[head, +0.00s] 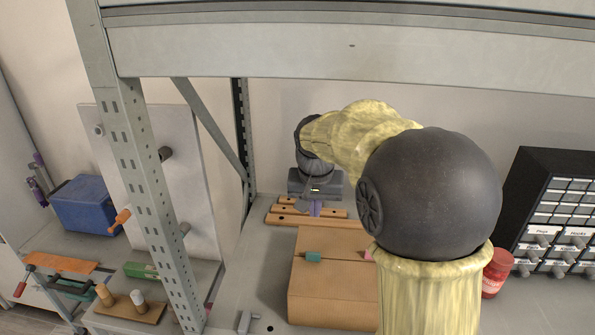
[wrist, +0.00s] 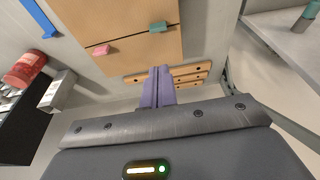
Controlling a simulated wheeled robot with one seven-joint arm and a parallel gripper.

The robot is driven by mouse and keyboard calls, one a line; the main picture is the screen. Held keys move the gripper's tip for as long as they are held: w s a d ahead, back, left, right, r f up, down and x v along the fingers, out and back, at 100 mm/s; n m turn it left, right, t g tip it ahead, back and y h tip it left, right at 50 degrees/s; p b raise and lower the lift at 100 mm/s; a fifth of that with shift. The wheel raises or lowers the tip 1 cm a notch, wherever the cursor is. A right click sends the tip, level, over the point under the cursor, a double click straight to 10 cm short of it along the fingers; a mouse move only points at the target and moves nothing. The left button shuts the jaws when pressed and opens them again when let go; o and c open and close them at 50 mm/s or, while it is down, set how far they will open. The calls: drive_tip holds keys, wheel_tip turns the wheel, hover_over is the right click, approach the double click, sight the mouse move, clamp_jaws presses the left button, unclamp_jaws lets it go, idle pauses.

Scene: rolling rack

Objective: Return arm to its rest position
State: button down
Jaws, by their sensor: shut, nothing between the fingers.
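My gripper (head: 316,209) is at the end of my outstretched arm, over the rack's shelf, with its purple fingers pointing down. In the wrist view the two purple fingers (wrist: 157,90) are pressed together with nothing between them. They appear over or just beside the wooden slats with holes (wrist: 190,74); I cannot tell whether they touch. The same slats (head: 285,217) lie behind the brown box in the head view. My forearm hides part of the shelf and the box's right side.
A brown box (head: 325,290) with a teal clip (head: 312,257) and a pink clip (wrist: 103,49) stands close to my arm. A red can (head: 497,272) and a black drawer cabinet (head: 553,205) are on the right. A rack upright (head: 138,160) and upper beam (head: 330,50) frame the space.

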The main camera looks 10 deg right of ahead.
drive_tip(key=s+d+f+n+b, duration=0.1)
drive_tip(key=s+d+f+b, duration=0.1)
drive_tip(key=s+f, duration=0.6)
drive_tip(key=s+d+f+n+b, duration=0.1)
drive_tip(key=s+d+f+b, duration=0.1)
drive_tip(key=s+f, duration=0.7)
drive_tip(key=shift+s+d+n+y, duration=0.2)
drive_tip(key=shift+s+n+y, duration=0.1)
drive_tip(key=shift+s, duration=0.75)
drive_tip(key=shift+d, duration=0.1)
